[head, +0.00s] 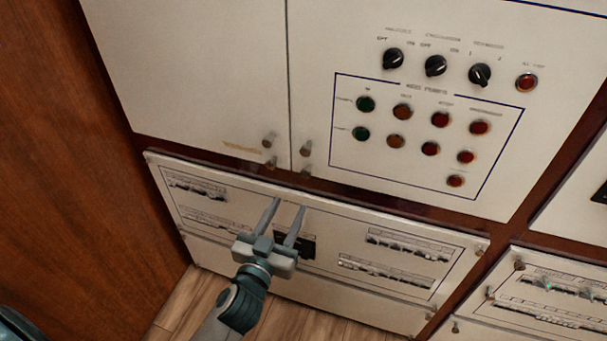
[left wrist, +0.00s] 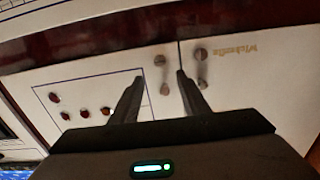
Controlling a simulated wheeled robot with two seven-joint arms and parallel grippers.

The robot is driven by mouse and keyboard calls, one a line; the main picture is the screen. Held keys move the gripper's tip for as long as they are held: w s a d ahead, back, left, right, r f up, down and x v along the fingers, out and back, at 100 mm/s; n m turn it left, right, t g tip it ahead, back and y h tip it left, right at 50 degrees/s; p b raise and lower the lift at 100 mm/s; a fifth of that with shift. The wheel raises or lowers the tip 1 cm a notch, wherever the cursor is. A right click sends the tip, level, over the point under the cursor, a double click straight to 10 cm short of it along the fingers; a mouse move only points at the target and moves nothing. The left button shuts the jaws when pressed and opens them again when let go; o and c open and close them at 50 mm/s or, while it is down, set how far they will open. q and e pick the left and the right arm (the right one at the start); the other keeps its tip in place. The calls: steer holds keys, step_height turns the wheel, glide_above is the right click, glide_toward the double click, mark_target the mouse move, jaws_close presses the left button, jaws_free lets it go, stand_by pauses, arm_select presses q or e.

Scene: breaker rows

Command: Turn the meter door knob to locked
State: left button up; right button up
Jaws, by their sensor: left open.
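My right gripper is not in view.
The right door carries black rotary switches (head: 435,66) and coloured round buttons (head: 440,119). A breaker panel (head: 340,220) with rows of switches lies below, with another at lower right. A wooden side wall (head: 75,130) stands left. Wooden floor shows at bottom.

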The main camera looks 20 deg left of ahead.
mark_target(305, 175)
arm_select(q)
steer(key=w+p, duration=0.2)
steer(key=w, duration=0.8)
steer(key=shift+w+d+p, duration=0.1)
steer(key=shift+d+p, duration=0.05)
steer(key=shift+p, duration=0.15)
steer(key=shift+w, duration=0.85)
steer(key=shift+c, duration=0.7)
jaws_close()
